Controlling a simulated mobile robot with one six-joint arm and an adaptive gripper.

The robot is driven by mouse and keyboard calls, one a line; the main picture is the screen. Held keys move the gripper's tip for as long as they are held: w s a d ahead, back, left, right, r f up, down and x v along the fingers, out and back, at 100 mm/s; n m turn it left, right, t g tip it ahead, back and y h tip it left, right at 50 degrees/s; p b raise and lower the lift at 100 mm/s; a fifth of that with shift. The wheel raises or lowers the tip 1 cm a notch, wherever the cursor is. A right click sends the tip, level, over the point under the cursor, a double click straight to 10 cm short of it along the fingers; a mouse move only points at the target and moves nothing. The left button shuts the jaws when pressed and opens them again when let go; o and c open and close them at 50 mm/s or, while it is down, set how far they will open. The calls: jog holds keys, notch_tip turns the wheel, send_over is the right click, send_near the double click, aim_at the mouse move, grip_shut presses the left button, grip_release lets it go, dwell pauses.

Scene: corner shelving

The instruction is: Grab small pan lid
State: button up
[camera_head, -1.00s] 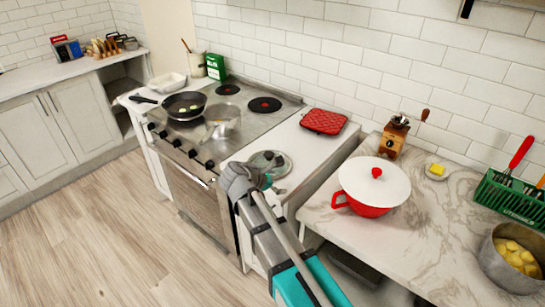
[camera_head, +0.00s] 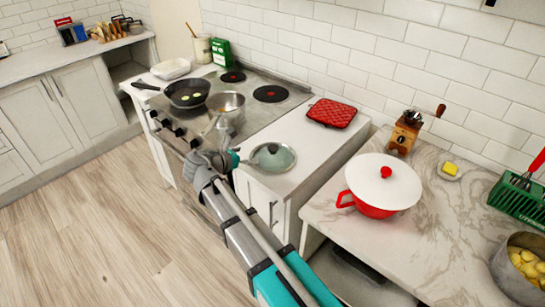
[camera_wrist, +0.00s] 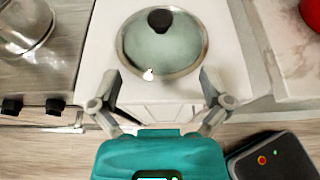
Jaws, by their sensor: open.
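The small pan lid (camera_head: 273,157) is a round greenish glass lid with a metal rim and a black knob. It lies flat, knob up, on the white counter just right of the stove. In the wrist view the lid (camera_wrist: 140,45) fills the top middle, its knob near the top edge. My gripper (camera_head: 235,158) is at the counter's front edge, left of the lid in the head view. In the wrist view my gripper (camera_wrist: 160,78) is open and empty, its fingers spread either side of the lid's near rim, apart from the knob.
A saucepan (camera_head: 225,108) and a frying pan (camera_head: 186,94) stand on the stove. A red pot holder (camera_head: 332,113) lies behind the lid. A red pot with a white lid (camera_head: 384,183) stands on the marble counter at right. The counter around the lid is clear.

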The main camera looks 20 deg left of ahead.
aim_at(269, 149)
jog(key=b+x, duration=0.3)
jog(key=x, duration=0.4)
jog(key=shift+f, duration=0.25)
jog(key=shift+w+d+f, duration=0.1)
jog(key=shift+w+d, duration=0.2)
jog(key=shift+w, duration=0.25)
jog(key=b+x, duration=0.2)
jog(key=x, duration=0.2)
jog(key=shift+f, duration=0.1)
jog(key=shift+w+d+f, duration=0.15)
jog(key=shift+w+d, duration=0.1)
jog(key=shift+w, duration=0.25)
jog(key=shift+c, duration=0.2)
grip_shut()
